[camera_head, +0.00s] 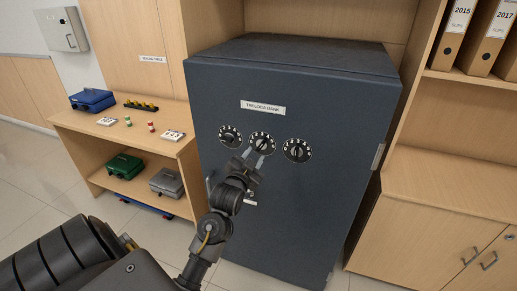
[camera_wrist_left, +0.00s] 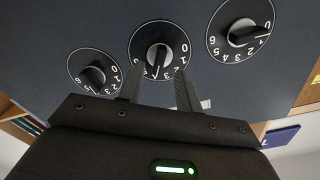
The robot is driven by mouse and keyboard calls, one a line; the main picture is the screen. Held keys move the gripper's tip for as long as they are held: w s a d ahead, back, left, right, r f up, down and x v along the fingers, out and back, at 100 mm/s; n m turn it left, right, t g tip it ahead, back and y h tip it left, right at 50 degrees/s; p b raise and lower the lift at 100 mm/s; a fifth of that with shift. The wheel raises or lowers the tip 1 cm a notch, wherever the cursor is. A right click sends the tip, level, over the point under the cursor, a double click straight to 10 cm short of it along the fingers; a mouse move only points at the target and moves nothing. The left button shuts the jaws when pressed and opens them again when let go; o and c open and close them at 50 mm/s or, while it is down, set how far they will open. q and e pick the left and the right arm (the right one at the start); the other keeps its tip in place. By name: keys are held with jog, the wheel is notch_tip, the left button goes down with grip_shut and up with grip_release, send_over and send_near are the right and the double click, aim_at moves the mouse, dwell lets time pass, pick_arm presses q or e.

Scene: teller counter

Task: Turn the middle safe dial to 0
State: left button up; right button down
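A dark blue-grey safe (camera_head: 270,200) stands in the middle of the head view, with three round black dials in a row on its door. The middle dial (camera_head: 262,143) has white numbers and a dark knob; it also shows in the left wrist view (camera_wrist_left: 160,46). My left gripper (camera_head: 254,156) is just in front of and below the middle dial. In the left wrist view its two fingers (camera_wrist_left: 157,82) are apart, with the knob's lower part between or just beyond their tips. I cannot tell whether they touch it. My right gripper is in neither view.
The left dial (camera_head: 230,135) and right dial (camera_head: 297,150) sit close on either side. A label (camera_head: 263,107) is above them. A wooden shelf (camera_head: 150,127) with cash boxes stands at left, a wooden cabinet (camera_head: 445,205) at right.

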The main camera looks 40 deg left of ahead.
aim_at(259, 149)
pick_arm(q)
jog(key=shift+x, duration=2.3)
grip_shut()
